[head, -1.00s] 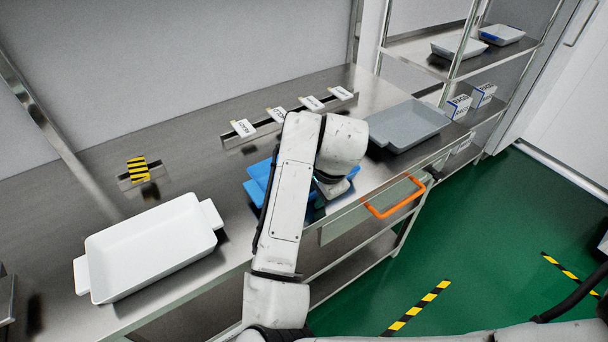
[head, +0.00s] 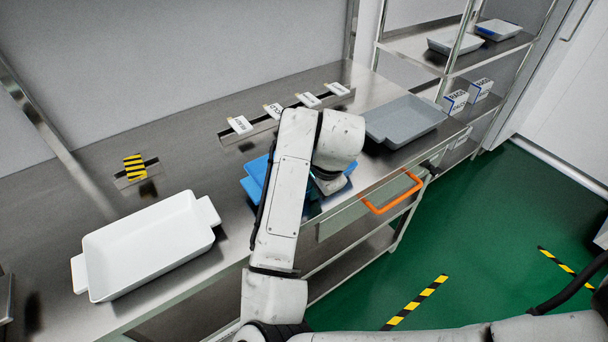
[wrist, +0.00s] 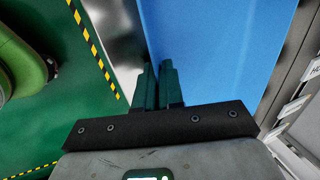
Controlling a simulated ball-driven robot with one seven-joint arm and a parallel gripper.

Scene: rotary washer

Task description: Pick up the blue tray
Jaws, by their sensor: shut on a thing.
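The blue tray (head: 257,174) is on the steel counter, mostly hidden behind my arm in the head view. It fills the upper right of the wrist view (wrist: 220,50). My gripper (wrist: 159,80) shows in the wrist view with its two dark green fingers close together at the tray's left edge. It is shut on that edge. The fingertips are hidden behind my arm in the head view. I cannot tell whether the tray touches the counter.
A white tray (head: 150,248) stands on the counter (head: 75,215) at left, and a grey tray (head: 405,120) at right. Label cards (head: 273,110) stand along the back. An orange handle (head: 394,194) juts from the front. Shelves (head: 410,45) stand at back right. Green floor (head: 480,240) is open.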

